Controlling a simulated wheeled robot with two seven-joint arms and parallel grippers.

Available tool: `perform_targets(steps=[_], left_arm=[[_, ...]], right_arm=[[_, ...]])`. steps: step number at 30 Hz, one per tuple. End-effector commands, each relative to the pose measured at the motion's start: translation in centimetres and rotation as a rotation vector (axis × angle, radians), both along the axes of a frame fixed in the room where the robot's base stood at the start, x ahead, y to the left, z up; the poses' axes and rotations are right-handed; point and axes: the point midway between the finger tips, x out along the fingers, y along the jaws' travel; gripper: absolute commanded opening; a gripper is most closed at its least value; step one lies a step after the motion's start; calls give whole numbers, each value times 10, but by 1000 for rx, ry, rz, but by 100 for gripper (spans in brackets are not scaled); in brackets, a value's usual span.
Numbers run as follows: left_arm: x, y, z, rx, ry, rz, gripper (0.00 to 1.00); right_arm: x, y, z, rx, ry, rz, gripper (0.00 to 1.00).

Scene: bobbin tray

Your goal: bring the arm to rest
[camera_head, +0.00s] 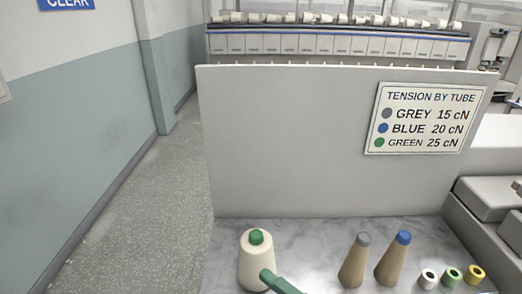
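Neither of my grippers can be made out in the head view, and no arm link shows clearly. A cream cone with a green tip (255,262) stands upright on the grey marbled tabletop (315,235). A green bar-like object (281,284) overlaps the cone's lower right side and runs off the bottom edge; I cannot tell what it is or whether it touches the cone. To the right stand two tan cones, one with a grey tip (355,264) and one with a blue tip (393,262).
Small white (427,279), green (450,277) and yellow (474,274) rimmed spools line the right front. A grey panel (285,140) stands behind, bearing a tension sign (424,119). Grey boxes (487,199) edge the right. The tabletop between the green-tipped and tan cones is clear.

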Motion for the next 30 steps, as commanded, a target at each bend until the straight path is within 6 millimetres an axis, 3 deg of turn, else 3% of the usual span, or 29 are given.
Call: perform_targets(steps=[4, 8, 15, 25, 30], left_arm=[[0, 0, 0, 0, 0, 0, 55], [0, 0, 0, 0, 0, 0, 55], [0, 0, 0, 0, 0, 0, 55], [0, 0, 0, 0, 0, 0, 55], [0, 0, -3, 0, 0, 0, 55]], right_arm=[[-23, -7, -31, -401, -161, 102, 91], [-39, -30, -67, -762, -239, 200, 91], [-66, -110, -122, -1348, -214, 386, 91], [-108, -215, -139, -1819, 11, 585, 91], [-96, -209, -190, -1799, 14, 602, 91]])
